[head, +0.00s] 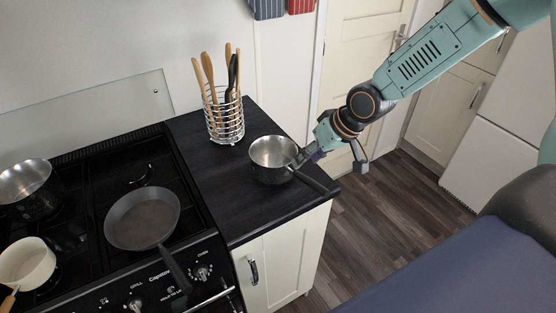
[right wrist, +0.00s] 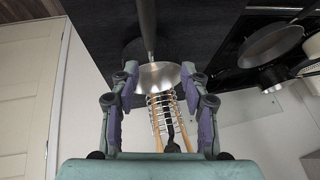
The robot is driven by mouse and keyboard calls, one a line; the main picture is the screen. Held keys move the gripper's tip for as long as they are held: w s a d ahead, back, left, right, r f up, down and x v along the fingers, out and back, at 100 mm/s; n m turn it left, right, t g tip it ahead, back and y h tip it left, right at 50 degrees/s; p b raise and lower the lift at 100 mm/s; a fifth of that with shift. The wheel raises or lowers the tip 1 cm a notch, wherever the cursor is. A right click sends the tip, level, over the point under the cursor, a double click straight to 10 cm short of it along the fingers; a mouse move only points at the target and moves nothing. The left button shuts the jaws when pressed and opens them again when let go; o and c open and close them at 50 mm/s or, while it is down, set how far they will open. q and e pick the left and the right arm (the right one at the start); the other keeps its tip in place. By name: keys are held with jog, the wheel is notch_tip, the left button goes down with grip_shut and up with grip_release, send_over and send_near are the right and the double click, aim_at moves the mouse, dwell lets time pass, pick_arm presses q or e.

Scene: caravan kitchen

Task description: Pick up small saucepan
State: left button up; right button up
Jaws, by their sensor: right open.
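The small saucepan (head: 273,160) is a steel pan with a dark handle (head: 311,181). It stands upright on the black worktop near its right end, the handle pointing toward the front right corner. My right gripper (head: 308,155) is at the pan's right side, close to where the handle meets the pan. In the right wrist view the open jaws (right wrist: 158,108) have the pan (right wrist: 160,76) beyond them, between the fingertips in the picture, with its handle running up. I cannot tell whether a finger touches the pan. My left gripper is in neither view.
A wire utensil holder (head: 225,118) with wooden tools stands behind the pan. The hob on the left bears a frying pan (head: 142,217), a steel pot (head: 28,187) and a cream pan (head: 26,263). The worktop (head: 240,215) is bare in front of the pan. Open floor lies to the right.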

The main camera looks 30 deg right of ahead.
aim_at(307, 177)
jog(key=shift+s+d+f+g, duration=0.3)
jog(key=shift+s+d+f, duration=0.05)
jog(key=shift+s+f, duration=0.05)
jog(key=shift+s+d+f, duration=0.1)
jog(key=shift+f, duration=0.15)
jog(key=b+x, duration=0.2)
jog(key=shift+f+b, duration=0.25)
jog(key=shift+b, duration=0.15)
jog(key=f+b, duration=0.3)
jog(key=shift+w, duration=0.35)
jog(key=shift+b+x, duration=1.15)
jog(key=shift+b, duration=0.2)
jog(key=shift+c, duration=0.4)
grip_shut()
jog(key=shift+r, duration=0.1)
